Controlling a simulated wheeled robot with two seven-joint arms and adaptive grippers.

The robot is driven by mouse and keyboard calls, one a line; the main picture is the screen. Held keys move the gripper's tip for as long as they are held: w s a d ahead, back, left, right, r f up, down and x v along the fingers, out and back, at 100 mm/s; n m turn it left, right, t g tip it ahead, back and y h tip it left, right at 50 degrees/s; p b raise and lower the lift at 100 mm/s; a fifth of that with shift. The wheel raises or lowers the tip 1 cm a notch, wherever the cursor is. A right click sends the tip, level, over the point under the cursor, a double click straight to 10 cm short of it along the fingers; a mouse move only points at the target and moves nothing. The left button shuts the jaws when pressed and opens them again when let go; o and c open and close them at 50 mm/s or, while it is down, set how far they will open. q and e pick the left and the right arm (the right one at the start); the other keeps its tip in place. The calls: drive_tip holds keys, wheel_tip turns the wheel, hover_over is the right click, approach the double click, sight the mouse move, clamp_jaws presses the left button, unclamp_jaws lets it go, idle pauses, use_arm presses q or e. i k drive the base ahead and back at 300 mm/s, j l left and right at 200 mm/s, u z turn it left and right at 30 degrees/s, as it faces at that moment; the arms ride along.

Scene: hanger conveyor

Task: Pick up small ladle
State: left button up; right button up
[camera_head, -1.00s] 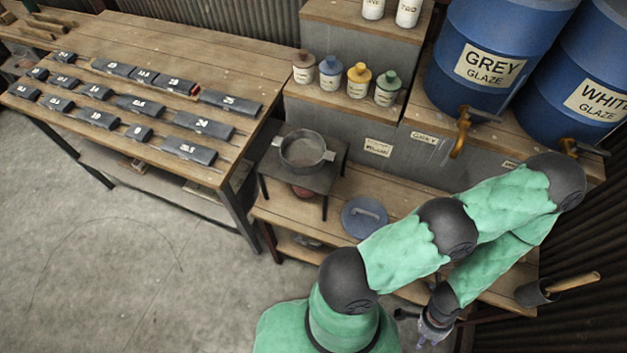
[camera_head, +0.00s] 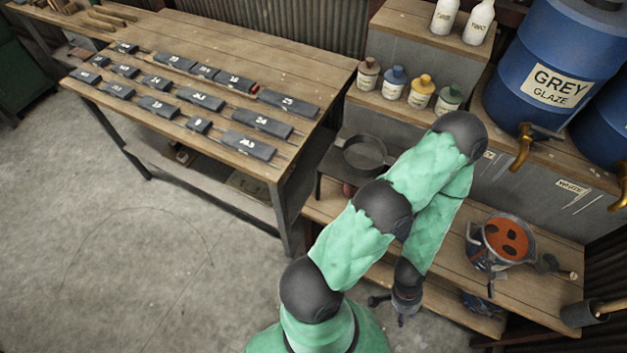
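A small dark ladle-like tool (camera_head: 548,264) with a light wooden handle end lies on the low wooden bench, right of the orange-topped pot. A larger dark cup-shaped tool (camera_head: 579,314) with a wooden handle shows at the right edge. I cannot tell for certain which one is the small ladle. My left gripper (camera_head: 402,315) hangs below my green-sleeved arm, near the bench's front edge, left of and apart from both tools. Its fingers are small and partly hidden, so their opening is unclear. My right gripper is out of view.
A metal pot (camera_head: 506,238) with an orange top stands on the bench (camera_head: 456,263). A dark pan (camera_head: 365,154) sits on a small stand. Blue glaze barrels (camera_head: 556,62) with taps stand behind. A table (camera_head: 299,81) with labelled dark blocks fills the upper left. The left floor is clear.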

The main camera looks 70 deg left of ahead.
sight(547, 263)
drive_tip(key=u, duration=1.9)
drive_tip(key=j+z, duration=0.25)
drive_tip(key=j, duration=0.15)
drive_tip(key=j+z, duration=0.4)
drive_tip(key=z, duration=1.1)
